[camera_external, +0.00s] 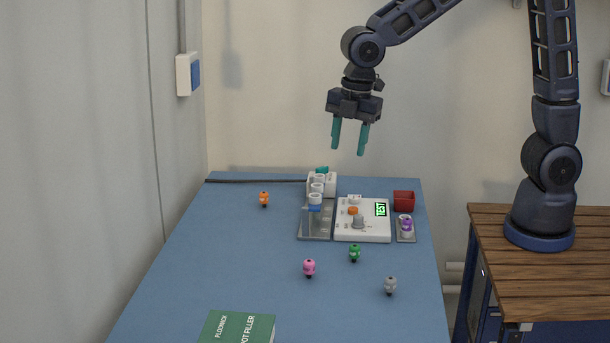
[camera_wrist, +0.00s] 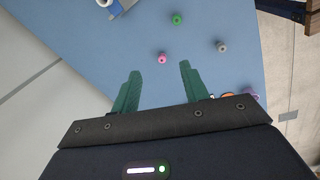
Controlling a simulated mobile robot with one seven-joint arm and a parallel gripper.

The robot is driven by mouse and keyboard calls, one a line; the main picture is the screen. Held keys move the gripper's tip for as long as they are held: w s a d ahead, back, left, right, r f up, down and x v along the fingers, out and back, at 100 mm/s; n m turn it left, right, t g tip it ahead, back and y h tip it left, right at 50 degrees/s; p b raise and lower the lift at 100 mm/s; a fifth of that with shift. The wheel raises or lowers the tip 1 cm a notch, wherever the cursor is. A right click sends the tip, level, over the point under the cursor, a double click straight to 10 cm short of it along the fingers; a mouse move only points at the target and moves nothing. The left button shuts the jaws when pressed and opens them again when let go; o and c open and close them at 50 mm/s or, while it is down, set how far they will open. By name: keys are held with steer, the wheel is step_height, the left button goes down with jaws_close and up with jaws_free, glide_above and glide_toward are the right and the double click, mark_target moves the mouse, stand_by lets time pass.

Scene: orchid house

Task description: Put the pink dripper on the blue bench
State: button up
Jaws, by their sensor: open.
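The pink dripper (camera_external: 309,268) stands on the blue bench (camera_external: 230,265), near the middle of its front half. It also shows in the wrist view (camera_wrist: 162,58), beyond the fingertips and between their lines. My gripper (camera_external: 348,152) hangs in the air above the back of the bench, its two green fingers apart and nothing between them. In the wrist view the open fingers (camera_wrist: 159,66) point toward the bench, with the pink dripper clear of them.
Green (camera_external: 355,253), grey (camera_external: 390,285) and orange (camera_external: 264,199) drippers stand on the bench. A purple one (camera_external: 406,225) sits in a small holder at right. A white test device (camera_external: 363,232), a grey stand (camera_external: 315,230), a red box (camera_external: 404,200) and a green packet (camera_external: 237,328) are also there.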

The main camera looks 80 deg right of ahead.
steer(key=s+d+r+m+t, duration=0.1)
steer(key=s+d+r+m, duration=0.2)
steer(key=s, duration=0.6)
steer(key=s+d+r+m+t, duration=0.1)
steer(key=s+d+r+m, duration=0.2)
steer(key=s, duration=0.6)
steer(key=s+d+r+m+t, duration=0.1)
steer(key=s+d+r+m, duration=0.3)
steer(key=s+d+m, duration=0.2)
steer(key=shift+s+m, duration=1)
steer(key=shift+s, duration=0.65)
